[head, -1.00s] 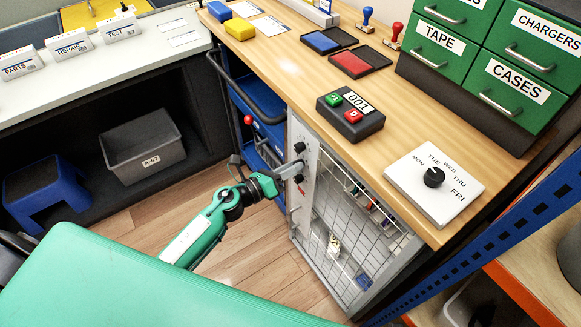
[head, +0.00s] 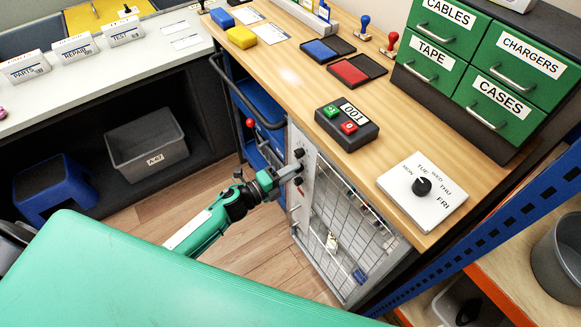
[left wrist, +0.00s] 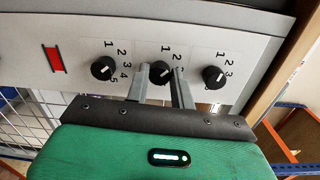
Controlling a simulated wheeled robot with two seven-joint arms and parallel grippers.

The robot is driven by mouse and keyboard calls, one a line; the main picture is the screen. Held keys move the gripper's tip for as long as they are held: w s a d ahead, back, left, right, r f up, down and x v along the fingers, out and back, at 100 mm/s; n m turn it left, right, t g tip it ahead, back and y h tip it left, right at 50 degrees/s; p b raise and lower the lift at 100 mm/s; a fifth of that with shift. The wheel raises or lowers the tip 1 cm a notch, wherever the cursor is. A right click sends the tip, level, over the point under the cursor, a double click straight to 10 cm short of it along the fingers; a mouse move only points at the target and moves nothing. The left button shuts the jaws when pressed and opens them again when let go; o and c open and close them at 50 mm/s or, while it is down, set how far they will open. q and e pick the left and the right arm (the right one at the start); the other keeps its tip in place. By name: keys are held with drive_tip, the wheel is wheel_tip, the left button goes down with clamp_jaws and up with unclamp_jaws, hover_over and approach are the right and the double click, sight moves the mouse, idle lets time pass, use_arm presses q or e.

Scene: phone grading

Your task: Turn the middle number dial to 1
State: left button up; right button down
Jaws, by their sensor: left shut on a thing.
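The panel (left wrist: 215,35) carries three black number dials in the left wrist view. The left dial (left wrist: 103,68), the middle dial (left wrist: 160,71) and the right dial (left wrist: 213,77) each have a white pointer line and printed numbers. My left gripper (left wrist: 161,75) is shut on the middle dial, one finger on each side. The middle dial's pointer slants up and right; its exact number is hard to read, and the fingers hide part of its scale. In the head view my left gripper (head: 284,175) reaches the panel (head: 303,170) on the cabinet front. My right gripper is out of view.
A wire-mesh door (head: 345,240) is beside the panel. Above it, the wooden counter (head: 300,100) holds a weekday dial plate (head: 440,212), a counter box (head: 345,135) and green drawers (head: 480,70). A blue trolley (head: 255,115) stands left of the panel.

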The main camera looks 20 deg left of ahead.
use_arm(q)
drive_tip(key=shift+n+p, duration=1.55)
drive_tip(key=shift+n, duration=1.55)
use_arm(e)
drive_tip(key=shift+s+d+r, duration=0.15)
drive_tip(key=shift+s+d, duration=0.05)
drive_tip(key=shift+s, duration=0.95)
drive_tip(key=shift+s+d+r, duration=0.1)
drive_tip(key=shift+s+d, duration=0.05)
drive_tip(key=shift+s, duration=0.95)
use_arm(q)
drive_tip(key=shift+f, duration=0.1)
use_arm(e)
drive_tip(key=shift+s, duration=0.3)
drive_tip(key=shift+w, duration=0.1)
use_arm(q)
drive_tip(key=o, duration=1)
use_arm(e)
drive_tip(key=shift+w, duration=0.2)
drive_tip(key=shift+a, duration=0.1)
use_arm(q)
drive_tip(key=shift+s+a, duration=0.1)
